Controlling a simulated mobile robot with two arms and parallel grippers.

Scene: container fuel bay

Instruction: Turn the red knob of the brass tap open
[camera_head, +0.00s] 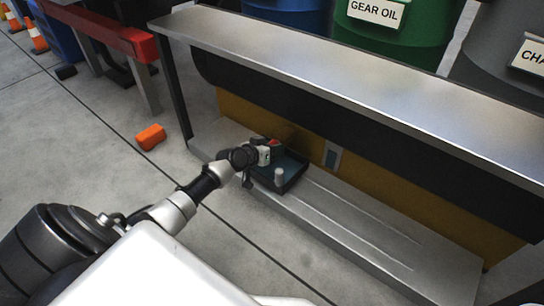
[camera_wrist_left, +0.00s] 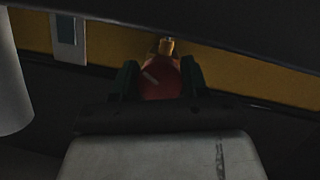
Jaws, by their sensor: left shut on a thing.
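My left gripper (camera_head: 266,153) reaches in under the metal shelf, above a dark tray (camera_head: 293,172) on the low ledge. In the left wrist view my left gripper (camera_wrist_left: 160,82) has its two dark fingers on either side of the red knob (camera_wrist_left: 162,84) and is shut on it. A light line marks the knob's face. Part of the brass tap (camera_wrist_left: 166,46) shows just beyond the knob. In the head view a small bit of the red knob (camera_head: 272,142) shows beside the gripper, and the tap's body is mostly hidden. My right gripper is not in view.
The metal shelf (camera_head: 330,75) overhangs the work spot. A small pale cylinder (camera_head: 279,175) stands in the tray. An orange block (camera_head: 151,137) lies on the floor to the left. Drums stand behind the shelf, one green (camera_head: 385,35). The ledge's right part (camera_head: 380,235) is bare.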

